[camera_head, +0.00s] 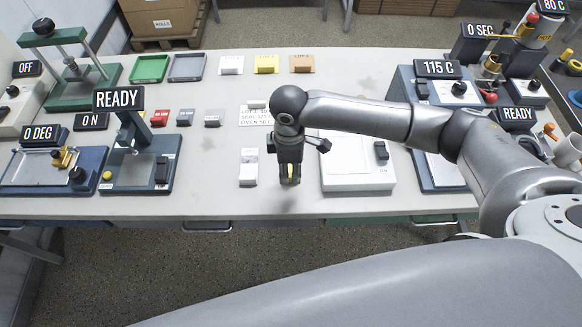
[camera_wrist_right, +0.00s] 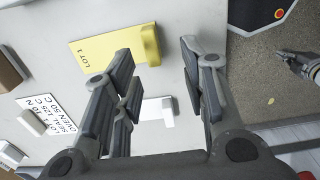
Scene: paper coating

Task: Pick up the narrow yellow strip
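The narrow yellow strip (camera_wrist_right: 105,47), marked LOT 1, lies on the table with a raised yellow block (camera_wrist_right: 150,45) at its end nearest the table edge. In the head view only a bit of yellow (camera_head: 296,174) shows at my right fingertips; the gripper hides the rest. My right gripper (camera_head: 290,178) points down near the front edge, above the strip. In the wrist view its two fingers (camera_wrist_right: 158,75) are apart and hold nothing, with the yellow block seen just beyond them. A gripper, seemingly my left (camera_wrist_right: 297,62), shows small over the floor; its opening is unclear.
A white strip with a block (camera_head: 249,168) lies left of my right gripper. A white flat device (camera_head: 357,178) stands close to its right. A printed label card (camera_head: 256,116) lies behind. White, yellow (camera_head: 267,63) and orange cards lie at the back. Presses stand at the left.

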